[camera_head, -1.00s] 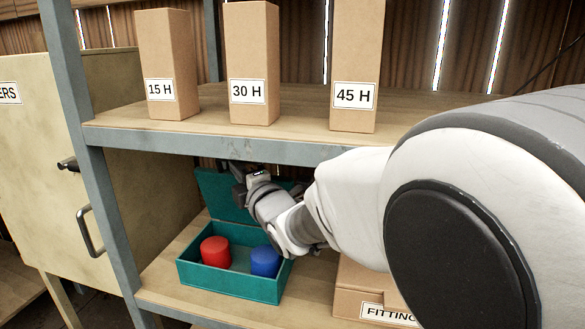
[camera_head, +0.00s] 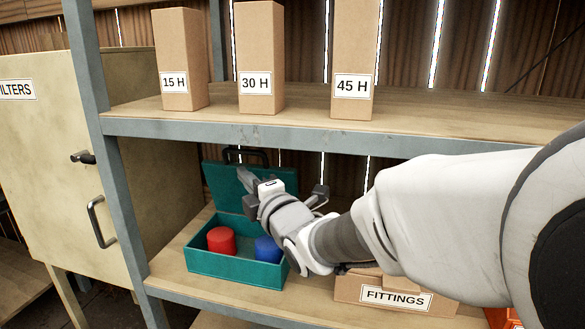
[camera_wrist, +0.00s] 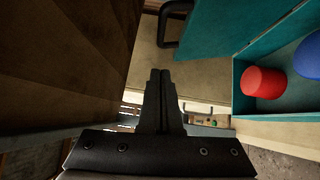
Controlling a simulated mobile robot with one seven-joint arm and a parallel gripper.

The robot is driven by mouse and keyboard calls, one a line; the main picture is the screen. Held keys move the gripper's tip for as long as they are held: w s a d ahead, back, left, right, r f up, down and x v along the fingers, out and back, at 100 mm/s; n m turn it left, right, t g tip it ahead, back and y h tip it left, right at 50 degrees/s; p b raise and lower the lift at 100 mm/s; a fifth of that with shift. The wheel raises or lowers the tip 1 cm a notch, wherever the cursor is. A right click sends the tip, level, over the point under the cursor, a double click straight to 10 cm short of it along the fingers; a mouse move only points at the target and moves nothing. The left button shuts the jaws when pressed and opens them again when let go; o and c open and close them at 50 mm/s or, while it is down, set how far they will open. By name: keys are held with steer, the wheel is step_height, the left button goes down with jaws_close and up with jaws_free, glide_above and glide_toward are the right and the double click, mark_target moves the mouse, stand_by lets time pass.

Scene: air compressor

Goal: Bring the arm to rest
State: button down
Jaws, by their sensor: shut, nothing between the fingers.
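My gripper (camera_wrist: 160,75) is shut and empty in the wrist view, its two fingers pressed together. In the head view my arm reaches from the right into the lower shelf bay, and its wrist is in front of the teal case's raised lid. The teal case (camera_head: 232,271) stands open on the lower shelf; its lid also shows in the wrist view (camera_wrist: 215,28). Inside the case are a red cylinder (camera_head: 221,240) and a blue cylinder (camera_head: 268,250), the blue one partly behind my wrist.
A FITTINGS box (camera_head: 350,290) sits right of the case under my forearm. The upper shelf (camera_head: 300,133) runs just above my arm and carries boxes marked 15 H (camera_head: 181,60), 30 H (camera_head: 259,55) and 45 H (camera_head: 354,60). A FILTERS cabinet (camera_head: 50,140) stands at left.

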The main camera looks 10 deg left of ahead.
steer(key=s+d+f+m+g+h, duration=0.1)
steer(key=s+d+f+m+h, duration=0.2)
steer(key=d+m, duration=0.5)
steer(key=s+d+f+m+g+h, duration=0.1)
steer(key=s+d+m+h, duration=0.3)
steer(key=d, duration=0.9)
steer(key=s+d+f+m+g+h, duration=0.25)
steer(key=s+d+m, duration=0.25)
steer(key=s+m, duration=0.25)
steer(key=s+d+f+m+g+h, duration=0.2)
steer(key=s+d+f+m+g, duration=0.1)
steer(key=s+d+m, duration=0.4)
steer(key=s+a+r+g+p, duration=0.1)
steer(key=s+r+p, duration=0.2)
steer(key=r+p, duration=1.2)
steer(key=shift+p, duration=0.6)
steer(key=shift+s+a+h, duration=0.1)
steer(key=shift+h, duration=0.15)
